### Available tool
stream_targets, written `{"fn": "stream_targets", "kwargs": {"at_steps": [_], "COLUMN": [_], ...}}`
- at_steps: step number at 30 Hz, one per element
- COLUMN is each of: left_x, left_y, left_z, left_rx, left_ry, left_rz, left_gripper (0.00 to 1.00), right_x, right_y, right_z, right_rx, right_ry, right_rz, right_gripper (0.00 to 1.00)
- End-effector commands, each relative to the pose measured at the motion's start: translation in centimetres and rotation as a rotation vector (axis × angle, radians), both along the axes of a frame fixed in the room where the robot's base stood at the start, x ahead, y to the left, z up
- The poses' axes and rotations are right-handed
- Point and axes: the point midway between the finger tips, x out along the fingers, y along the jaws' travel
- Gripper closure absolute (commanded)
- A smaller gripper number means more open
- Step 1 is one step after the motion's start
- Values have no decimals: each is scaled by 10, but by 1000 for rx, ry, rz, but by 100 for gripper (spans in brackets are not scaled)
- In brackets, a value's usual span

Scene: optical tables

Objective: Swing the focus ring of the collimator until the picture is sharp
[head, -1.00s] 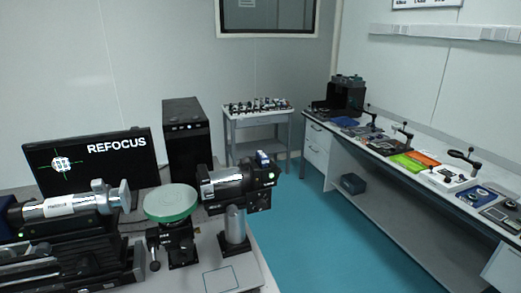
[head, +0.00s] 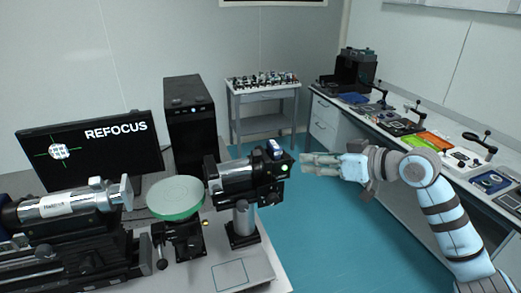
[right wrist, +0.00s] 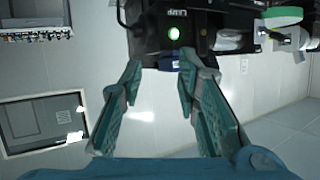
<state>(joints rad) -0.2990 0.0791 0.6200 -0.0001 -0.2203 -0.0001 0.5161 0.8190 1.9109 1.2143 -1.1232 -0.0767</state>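The silver-and-black instrument (head: 232,178) on a post at the right of the near table looks to be the collimator. Its rear black housing carries a green light (right wrist: 174,33) and lettering that appears to read LAMP. I cannot clearly pick out its focus ring. The monitor (head: 110,165) reads REFOCUS, with a white gridded spot on a green cross. My right gripper (head: 306,164) is just right of the housing, apart from it. In the right wrist view its fingers (right wrist: 164,68) are spread and empty, pointing at the housing. My left gripper is out of view.
A green-rimmed round stage (head: 176,197) stands left of the instrument, then a silver labelled tube (head: 68,204) on a rail. A black computer tower (head: 190,135) is behind. A long side bench (head: 440,165) with tools runs along the right. Open floor lies between.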

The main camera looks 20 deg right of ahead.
Motion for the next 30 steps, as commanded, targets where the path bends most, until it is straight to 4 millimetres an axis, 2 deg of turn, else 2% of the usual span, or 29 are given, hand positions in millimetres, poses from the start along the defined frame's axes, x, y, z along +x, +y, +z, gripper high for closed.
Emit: {"fn": "stream_targets", "kwargs": {"at_steps": [1, 2, 4, 6, 11, 18, 21, 25, 30], "left_x": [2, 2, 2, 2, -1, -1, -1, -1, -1], "left_y": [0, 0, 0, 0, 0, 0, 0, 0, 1], "left_z": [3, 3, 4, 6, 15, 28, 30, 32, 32], "left_rx": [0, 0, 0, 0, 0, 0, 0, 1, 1], "left_ry": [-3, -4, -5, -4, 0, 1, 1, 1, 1], "left_rz": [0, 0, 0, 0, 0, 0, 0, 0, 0], "left_gripper": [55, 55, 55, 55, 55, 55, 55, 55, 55], "right_x": [-17, -27, -42, -45, -24, 29, 43, 54, 58], "right_y": [14, 22, 34, 40, 59, 99, 109, 116, 119], "right_z": [30, 42, 56, 58, 49, 21, 12, 6, 2], "right_rx": [-46, -69, -106, -119, -109, -108, -112, -113, -116], "right_ry": [-37, -49, -65, -71, -68, -66, -66, -68, -68], "right_rz": [69, 107, 164, 186, 192, 188, 186, 185, 184], "right_gripper": [70, 70, 70, 70, 70, 70, 70, 70, 70]}}
